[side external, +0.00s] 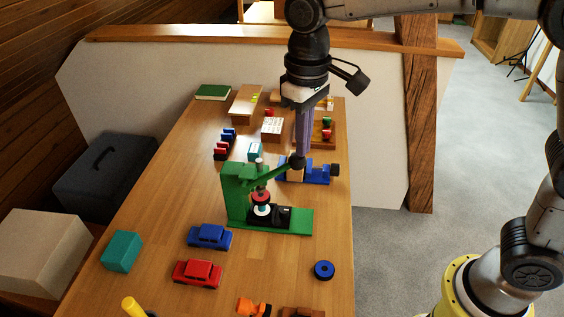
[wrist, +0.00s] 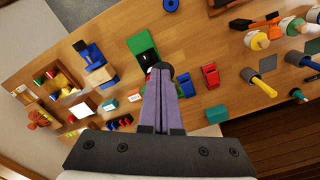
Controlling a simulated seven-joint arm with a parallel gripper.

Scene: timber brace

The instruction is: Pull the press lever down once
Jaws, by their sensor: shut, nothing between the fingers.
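The green press (side external: 238,195) stands on the wooden table in the side external view, with a red and white part under its ram. Its green lever slants up to the right and ends in a dark round knob (side external: 297,161). My gripper (side external: 301,150) points down with its purple fingers shut, right at the knob; I cannot tell whether they touch. In the wrist view the press (wrist: 141,46) lies just beyond my shut fingers (wrist: 160,75), which partly hide it, and the dark knob (wrist: 166,70) shows at their tips.
A blue vise-like fixture (side external: 318,172) sits close behind the press. A blue car (side external: 209,237), a red car (side external: 197,273), a teal block (side external: 121,251) and a blue ring (side external: 324,270) lie on the near table. Small blocks and boxes crowd the far part.

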